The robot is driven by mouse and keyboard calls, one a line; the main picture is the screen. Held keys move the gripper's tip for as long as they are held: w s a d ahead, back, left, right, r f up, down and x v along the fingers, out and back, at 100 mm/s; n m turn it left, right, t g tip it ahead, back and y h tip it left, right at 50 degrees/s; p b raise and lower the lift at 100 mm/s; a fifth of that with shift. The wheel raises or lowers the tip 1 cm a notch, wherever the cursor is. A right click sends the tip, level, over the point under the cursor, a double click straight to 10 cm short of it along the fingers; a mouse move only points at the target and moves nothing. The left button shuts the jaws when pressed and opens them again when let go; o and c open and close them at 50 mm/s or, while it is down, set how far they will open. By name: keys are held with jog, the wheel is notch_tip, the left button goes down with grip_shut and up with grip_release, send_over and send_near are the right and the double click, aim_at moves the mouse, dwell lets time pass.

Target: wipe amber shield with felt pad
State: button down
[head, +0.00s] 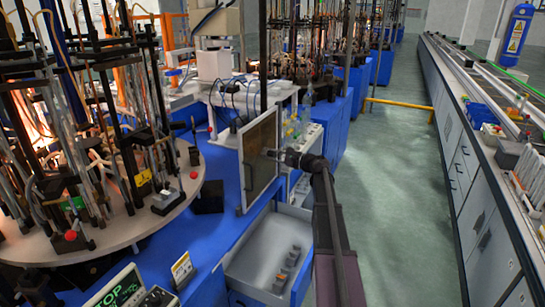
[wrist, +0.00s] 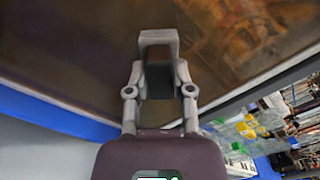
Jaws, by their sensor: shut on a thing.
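The amber shield (head: 261,150) is an upright brown see-through panel in a pale frame, standing at the right edge of the blue bench. It fills the upper part of the wrist view (wrist: 70,60). My gripper (head: 279,155) is at the right part of the shield, facing its surface. In the wrist view my gripper (wrist: 158,70) is shut on a small grey piece, which I take to be the felt pad (wrist: 158,36). The pad lies over the shield's face; I cannot tell whether it touches. Its far side is hidden.
An open drawer (head: 250,262) with several small grey and orange items is below the shield. A round table (head: 140,215) with metal posts and tubes stands at left. A control box (head: 118,290) is at the front. The green floor (head: 395,190) at right is clear.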

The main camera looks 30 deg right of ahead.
jog(key=shift+a, duration=0.1)
jog(key=shift+s+a, duration=0.6)
jog(key=shift+a, duration=0.2)
jog(key=shift+s+a, duration=0.6)
jog(key=shift+a, duration=0.2)
jog(key=shift+s+a, duration=1.3)
jog(key=shift+a, duration=0.25)
jog(key=shift+r, duration=0.15)
jog(key=shift+r+p, duration=0.65)
jog(key=shift+p, duration=0.15)
jog(key=shift+w+d, duration=0.1)
